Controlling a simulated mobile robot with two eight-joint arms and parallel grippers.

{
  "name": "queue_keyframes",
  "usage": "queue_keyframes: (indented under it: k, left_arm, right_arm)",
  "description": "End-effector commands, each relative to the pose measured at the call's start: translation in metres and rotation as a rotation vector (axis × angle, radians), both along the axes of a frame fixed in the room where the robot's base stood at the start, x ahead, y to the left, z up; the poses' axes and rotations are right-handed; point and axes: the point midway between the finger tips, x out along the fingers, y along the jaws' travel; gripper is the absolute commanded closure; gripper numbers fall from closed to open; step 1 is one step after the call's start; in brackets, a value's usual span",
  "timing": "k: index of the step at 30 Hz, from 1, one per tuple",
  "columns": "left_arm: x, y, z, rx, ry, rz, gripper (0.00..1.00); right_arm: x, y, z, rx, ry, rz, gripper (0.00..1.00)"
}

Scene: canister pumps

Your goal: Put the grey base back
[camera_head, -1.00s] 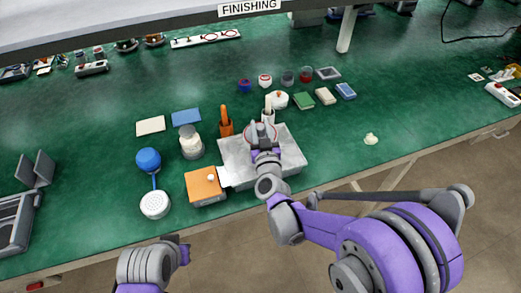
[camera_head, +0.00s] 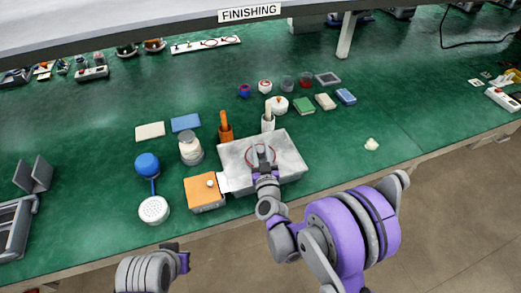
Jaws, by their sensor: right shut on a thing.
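My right gripper (camera_head: 262,164) is over the grey metal tray (camera_head: 288,146) and is shut on a small grey thing with a thin red ring, which I take for the grey base (camera_head: 257,151). The gripper hides most of it, and I cannot tell whether it touches the tray floor. My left gripper (camera_head: 181,254) is at the bottom, off the bench's front edge, away from the objects. I cannot tell whether its jaws are open.
An orange box (camera_head: 205,194) stands against the tray's left side. A blue-and-white shower-like piece (camera_head: 148,165) lies farther left. The green bench right of the tray is mostly clear.

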Motion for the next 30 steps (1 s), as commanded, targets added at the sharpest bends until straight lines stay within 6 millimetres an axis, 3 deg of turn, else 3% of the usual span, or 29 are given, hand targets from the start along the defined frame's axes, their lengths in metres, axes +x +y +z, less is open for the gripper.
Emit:
queue_keyframes:
  k: [1, 2, 6, 18, 30]
  left_arm:
    - [-0.001, 0.0, -0.003, 0.0, 0.001, 0.0, 1.0]
    - [0.0, 0.0, -0.002, 0.0, 0.001, 0.0, 1.0]
    - [0.0, 0.0, -0.002, 0.0, 0.001, 0.0, 1.0]
    - [0.001, 0.0, 0.004, 0.0, -0.002, 0.0, 1.0]
    - [-0.003, 0.0, -0.02, 0.0, 0.007, 0.0, 1.0]
  right_arm:
    - [0.0, 0.0, -0.003, 0.0, 0.0, 0.0, 1.0]
    - [0.0, 0.0, -0.002, 0.0, 0.0, 0.0, 0.59]
    - [0.0, 0.0, -0.001, 0.0, 0.0, 0.0, 0.34]
    - [-0.001, 0.0, 0.004, 0.0, -0.001, 0.0, 0.34]
    - [-0.083, -0.006, 0.0, 0.0, 0.001, 0.002, 0.34]
